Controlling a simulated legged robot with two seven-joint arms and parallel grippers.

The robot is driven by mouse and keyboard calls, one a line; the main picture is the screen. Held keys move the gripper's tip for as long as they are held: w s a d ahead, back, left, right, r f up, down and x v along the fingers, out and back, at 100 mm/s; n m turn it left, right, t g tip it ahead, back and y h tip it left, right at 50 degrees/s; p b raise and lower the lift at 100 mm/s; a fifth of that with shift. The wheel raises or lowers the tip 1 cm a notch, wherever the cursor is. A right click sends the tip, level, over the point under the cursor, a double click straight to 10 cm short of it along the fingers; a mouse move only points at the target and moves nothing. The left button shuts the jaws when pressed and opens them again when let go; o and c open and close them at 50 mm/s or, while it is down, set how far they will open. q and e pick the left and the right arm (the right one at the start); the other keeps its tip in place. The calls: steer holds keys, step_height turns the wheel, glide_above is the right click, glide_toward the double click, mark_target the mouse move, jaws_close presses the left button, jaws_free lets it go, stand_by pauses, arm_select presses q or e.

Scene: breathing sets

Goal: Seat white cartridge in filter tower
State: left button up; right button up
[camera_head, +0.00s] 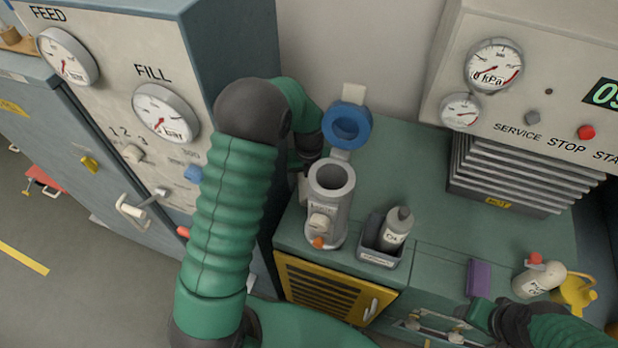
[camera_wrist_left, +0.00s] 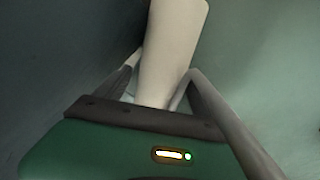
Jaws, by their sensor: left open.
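The filter tower (camera_head: 329,208) is a pale grey cylinder on the green bench, its top open and its blue ring-shaped cap (camera_head: 347,124) swung up behind it. My left gripper (camera_head: 303,166) is behind and left of the tower, partly hidden by my arm. In the left wrist view my left gripper (camera_wrist_left: 160,90) is open, with a smooth cream-white cylindrical thing (camera_wrist_left: 172,50) between its fingers. I cannot tell if this is the white cartridge or a part of the tower. My right gripper (camera_head: 482,314) is low at right, its fingers unclear.
A small grey tray (camera_head: 378,257) with a grey-capped bottle (camera_head: 396,229) stands right of the tower. A gauge cabinet (camera_head: 120,90) rises close at left. A purple block (camera_head: 479,279), a red-capped bottle (camera_head: 538,278) and a yellow can (camera_head: 575,291) are at right. The bench behind the tray is clear.

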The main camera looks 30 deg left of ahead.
arm_select(q)
steer(key=shift+f, duration=0.2)
steer(key=shift+a+r, duration=0.1)
steer(key=c, duration=0.3)
jaws_close()
